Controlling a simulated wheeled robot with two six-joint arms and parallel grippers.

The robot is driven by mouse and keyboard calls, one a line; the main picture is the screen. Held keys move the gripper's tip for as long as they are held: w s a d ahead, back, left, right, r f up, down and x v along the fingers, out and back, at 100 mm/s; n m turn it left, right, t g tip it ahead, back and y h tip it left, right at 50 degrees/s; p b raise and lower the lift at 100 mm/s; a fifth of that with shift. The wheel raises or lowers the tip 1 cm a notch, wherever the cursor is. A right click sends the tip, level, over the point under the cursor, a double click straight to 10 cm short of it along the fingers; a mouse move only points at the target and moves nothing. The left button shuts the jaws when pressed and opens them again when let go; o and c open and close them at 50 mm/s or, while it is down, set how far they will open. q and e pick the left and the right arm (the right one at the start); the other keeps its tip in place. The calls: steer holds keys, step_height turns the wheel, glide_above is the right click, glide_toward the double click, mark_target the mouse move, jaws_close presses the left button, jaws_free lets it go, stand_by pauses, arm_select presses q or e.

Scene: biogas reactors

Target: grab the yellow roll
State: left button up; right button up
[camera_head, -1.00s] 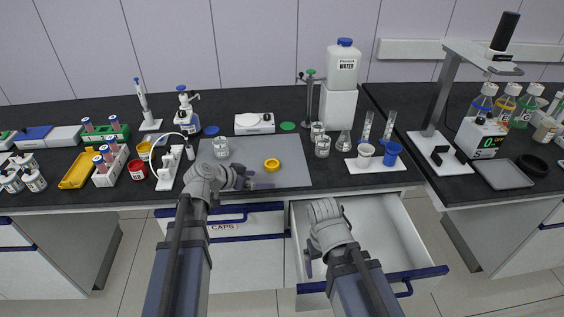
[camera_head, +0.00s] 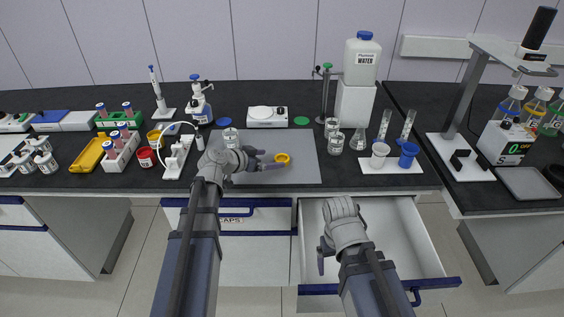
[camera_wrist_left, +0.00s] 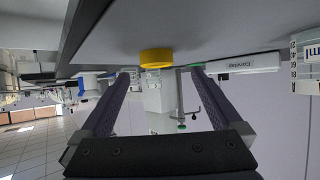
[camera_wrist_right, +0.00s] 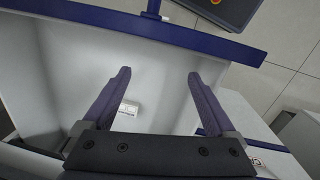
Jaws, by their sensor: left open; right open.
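The yellow roll (camera_head: 282,158) is a short ring lying on the grey mat (camera_head: 306,174) on the dark bench. My left gripper (camera_head: 272,159) is open at the mat, its fingers pointing right toward the roll. In the left wrist view, which looks upside down, the roll (camera_wrist_left: 156,57) shows ahead, between the two spread fingers (camera_wrist_left: 160,70). Whether the fingertips reach beside it is hard to tell. My right gripper (camera_head: 322,255) is open and empty over the open drawer (camera_head: 400,232); its spread fingers (camera_wrist_right: 159,75) show in the right wrist view.
A glass jar (camera_head: 231,137) stands behind my left gripper. A white scale (camera_head: 267,117) and a green disc (camera_head: 302,121) lie behind the mat. Glass jars (camera_head: 335,143) and a white tray with cups (camera_head: 398,165) stand to the right. The mat's front right is clear.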

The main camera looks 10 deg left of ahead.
mark_target(281, 159)
arm_select(q)
steer(key=b+x, duration=0.2)
steer(key=x, duration=0.3)
steer(key=shift+s+d, duration=0.1)
steer(key=shift+d, duration=0.15)
steer(key=shift+c, duration=0.4)
steer(key=c, duration=1.3)
